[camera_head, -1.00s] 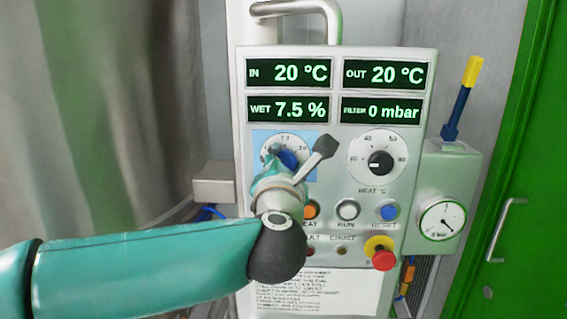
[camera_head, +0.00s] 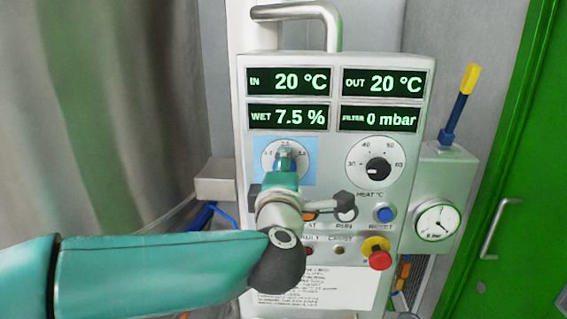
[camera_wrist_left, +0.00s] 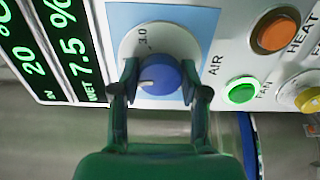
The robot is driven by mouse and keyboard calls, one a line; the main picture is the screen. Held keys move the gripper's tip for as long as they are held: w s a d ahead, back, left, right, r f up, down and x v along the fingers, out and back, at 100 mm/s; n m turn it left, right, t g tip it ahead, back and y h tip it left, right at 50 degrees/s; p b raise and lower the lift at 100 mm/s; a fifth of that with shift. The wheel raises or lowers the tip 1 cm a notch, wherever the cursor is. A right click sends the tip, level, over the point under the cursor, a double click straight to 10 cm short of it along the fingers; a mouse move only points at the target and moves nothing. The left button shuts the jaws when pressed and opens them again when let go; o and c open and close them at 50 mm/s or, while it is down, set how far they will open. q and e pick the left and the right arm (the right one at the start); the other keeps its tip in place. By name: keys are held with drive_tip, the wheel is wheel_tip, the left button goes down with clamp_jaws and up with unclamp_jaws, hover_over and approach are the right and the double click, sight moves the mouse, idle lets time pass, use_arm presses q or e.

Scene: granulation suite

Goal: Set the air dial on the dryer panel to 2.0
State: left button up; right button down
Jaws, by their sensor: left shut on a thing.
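The air dial is a blue knob (camera_wrist_left: 160,75) on a white round scale (camera_wrist_left: 140,40) with a light blue square behind it, on the dryer panel (camera_head: 340,165). My left gripper (camera_wrist_left: 158,85) has its two fingers on either side of the knob and is shut on it. In the head view the left gripper (camera_head: 286,160) hides most of the knob. The knob's white mark points left in the wrist view, which is upward on the panel. A 3.0 label is readable at the panel's upper right of the knob; the number at the mark is hidden by a finger. My right gripper is out of view.
The heat dial (camera_head: 379,169) is to the right. Below are a lit green fan button (camera_wrist_left: 243,90), an orange heat button (camera_wrist_left: 277,30), a blue reset button (camera_head: 385,214) and a red stop button (camera_head: 380,260). A pressure gauge (camera_head: 437,221) is at the right.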

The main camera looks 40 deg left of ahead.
use_arm(q)
drive_tip(key=shift+d+f+m+p, duration=0.1)
drive_tip(key=shift+f+m+p, duration=0.2)
drive_tip(key=shift+m, duration=0.6)
drive_tip(key=o, duration=1.1)
drive_tip(key=shift+o, duration=0.2)
drive_tip(key=shift+r, duration=0.2)
drive_tip(key=v, duration=1.2)
